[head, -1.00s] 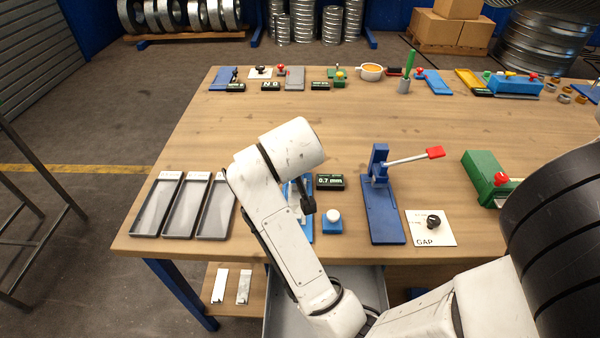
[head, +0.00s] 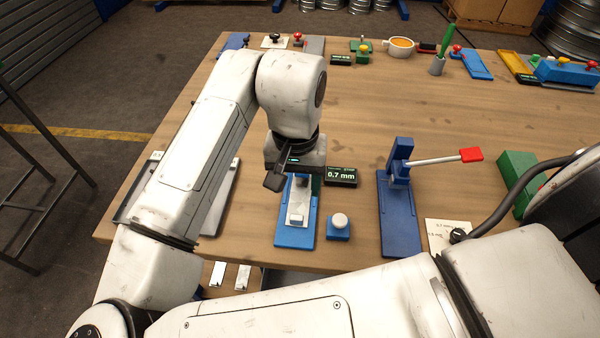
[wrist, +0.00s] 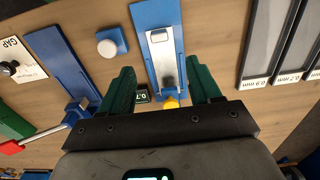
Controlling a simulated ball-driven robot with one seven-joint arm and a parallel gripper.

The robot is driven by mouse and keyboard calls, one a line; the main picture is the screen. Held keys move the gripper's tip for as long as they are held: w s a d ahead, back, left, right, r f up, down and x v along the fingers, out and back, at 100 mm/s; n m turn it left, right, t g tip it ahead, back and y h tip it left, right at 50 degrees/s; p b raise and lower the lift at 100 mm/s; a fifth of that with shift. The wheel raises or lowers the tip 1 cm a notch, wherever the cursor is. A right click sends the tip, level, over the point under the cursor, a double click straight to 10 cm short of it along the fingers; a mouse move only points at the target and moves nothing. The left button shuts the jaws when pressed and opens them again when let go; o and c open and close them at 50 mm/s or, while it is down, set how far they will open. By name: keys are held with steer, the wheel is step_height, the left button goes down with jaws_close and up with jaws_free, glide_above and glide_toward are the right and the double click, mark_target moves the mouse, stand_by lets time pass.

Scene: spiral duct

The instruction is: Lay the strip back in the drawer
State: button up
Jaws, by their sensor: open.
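A silver metal strip (head: 298,208) lies on a blue gauge base (head: 294,238) near the table's front edge. It also shows in the wrist view (wrist: 158,50), lengthwise on the blue base, with a darker block over its end. My gripper (wrist: 163,80) is open, its two green fingers apart on either side of the base's far end, nothing held between them. In the head view my gripper (head: 288,172) hangs above the back of the base. A small part of the grey drawer (head: 275,281) may show below the table edge; my arm hides most of it.
A black display reading 0.7 mm (head: 341,176) and a white-button block (head: 339,226) stand beside the base. A blue lever press (head: 400,215) stands to the right. Labelled trays (wrist: 272,45) lie on the other side. Two light strips (head: 243,277) lie below the table.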

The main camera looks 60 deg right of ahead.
mark_target(297, 214)
step_height(297, 214, down, 11)
steer(key=shift+r, duration=0.1)
stand_by(0.5)
steer(key=c, duration=1.2)
steer(key=o, duration=0.5)
steer(key=c, duration=0.4)
steer(key=shift+s+a+r, duration=0.1)
steer(key=shift+s+a, duration=0.25)
steer(key=shift+a, duration=0.5)
steer(key=shift+s+a, duration=0.3)
steer(key=shift+a, duration=0.55)
steer(key=shift+s+a+r, duration=0.1)
steer(key=shift+s+a, duration=0.25)
steer(key=shift+a, duration=0.5)
steer(key=shift+r, duration=0.1)
